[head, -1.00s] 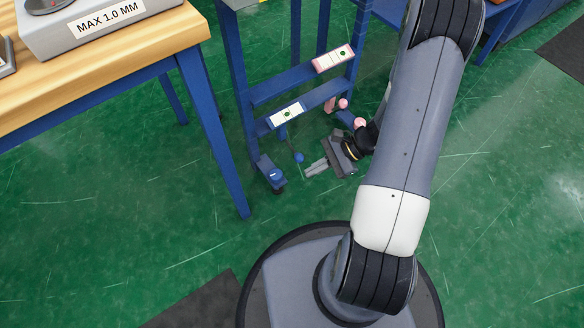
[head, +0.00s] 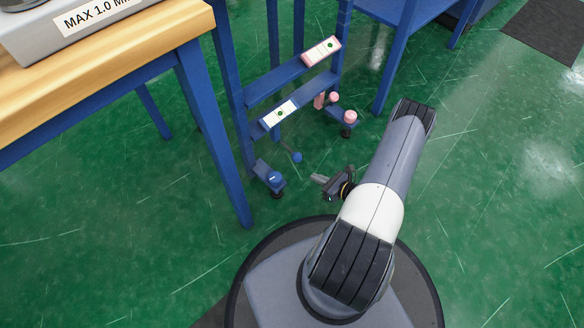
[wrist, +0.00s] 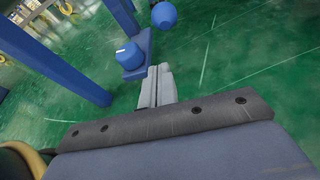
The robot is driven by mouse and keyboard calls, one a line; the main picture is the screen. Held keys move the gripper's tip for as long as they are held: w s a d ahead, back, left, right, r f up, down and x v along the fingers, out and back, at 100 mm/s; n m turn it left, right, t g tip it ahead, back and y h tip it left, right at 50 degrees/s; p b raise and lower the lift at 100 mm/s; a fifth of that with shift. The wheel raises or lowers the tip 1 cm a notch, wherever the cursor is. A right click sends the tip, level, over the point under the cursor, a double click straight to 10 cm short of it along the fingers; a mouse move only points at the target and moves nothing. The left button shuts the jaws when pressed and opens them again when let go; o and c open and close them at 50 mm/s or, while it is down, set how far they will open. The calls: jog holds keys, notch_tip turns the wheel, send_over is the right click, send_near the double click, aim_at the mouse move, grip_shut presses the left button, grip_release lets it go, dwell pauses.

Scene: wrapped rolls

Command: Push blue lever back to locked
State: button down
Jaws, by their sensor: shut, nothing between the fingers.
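The blue lever ends in a round blue ball knob (head: 297,157). Its thin rod slants down to the knob from near the cart's lower rail. The knob also shows near the top edge of the wrist view (wrist: 164,15). A blue cap (head: 274,178) sits on the cart's near foot, left of and below the knob, and also shows in the wrist view (wrist: 129,55). My gripper (head: 316,179) is shut and empty, low over the floor, to the right of and below the knob. In the wrist view its closed fingers (wrist: 158,78) point toward the cap and knob, apart from both.
A blue cart frame (head: 262,125) carries a white label with a green dot (head: 279,113) and a pink-edged label (head: 321,50). A pink knob (head: 333,97) and pink cap (head: 350,116) sit at its right foot. A wooden-topped table (head: 120,85) stands left. Green floor is open at right.

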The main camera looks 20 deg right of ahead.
aim_at(290, 151)
jog(key=f, duration=0.1)
jog(key=f+m+h, duration=0.1)
jog(key=shift+s+d+f+m+t, duration=0.2)
jog(key=shift+d+f+m+t, duration=0.1)
jog(key=shift+f, duration=0.1)
jog(key=shift+w+a, duration=0.1)
jog(key=f+b+x, duration=0.1)
jog(key=b+x, duration=0.3)
jog(key=x, duration=0.5)
jog(key=shift+w+d+r+b, duration=0.1)
jog(key=shift+w+r+b, duration=0.1)
jog(key=shift+r, duration=0.95)
jog(key=shift+w+d+r+b, duration=0.15)
jog(key=shift+w+r, duration=0.1)
jog(key=shift+r, duration=0.9)
jog(key=shift+r, duration=0.15)
jog(key=shift+s+r+g+h+p, duration=0.15)
jog(key=shift+r+g+h+p, duration=0.2)
jog(key=shift+g+h+p, duration=0.35)
